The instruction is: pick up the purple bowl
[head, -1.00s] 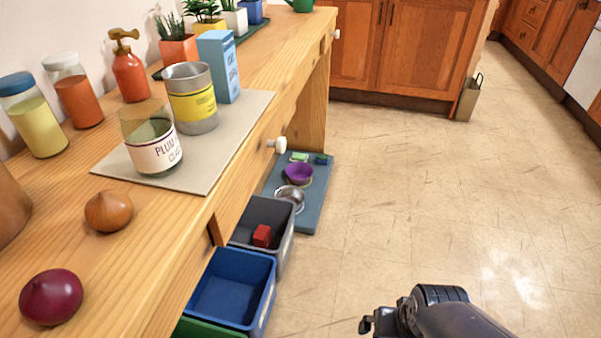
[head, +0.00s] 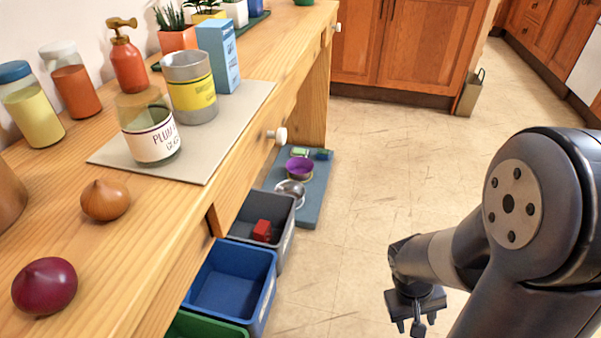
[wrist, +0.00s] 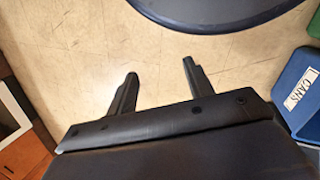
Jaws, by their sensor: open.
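The purple bowl (head: 299,167) sits low on a blue-grey board or mat (head: 313,199) on the floor beneath the wooden counter, in the head view. It seems to rest on or against other dishes there; I cannot tell which. My gripper (head: 416,325) is at the lower right of the head view, over open floor, well to the right and nearer than the bowl. In the wrist view my gripper (wrist: 158,88) has its two fingers apart with nothing between them. The bowl is not in the wrist view.
A metal pot or lid (head: 290,190) lies just in front of the bowl. A grey bin (head: 286,243) with a red block (head: 262,230) and a blue bin (head: 262,300) stand nearer. The counter (head: 187,235) overhangs on the left. Floor to the right is clear.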

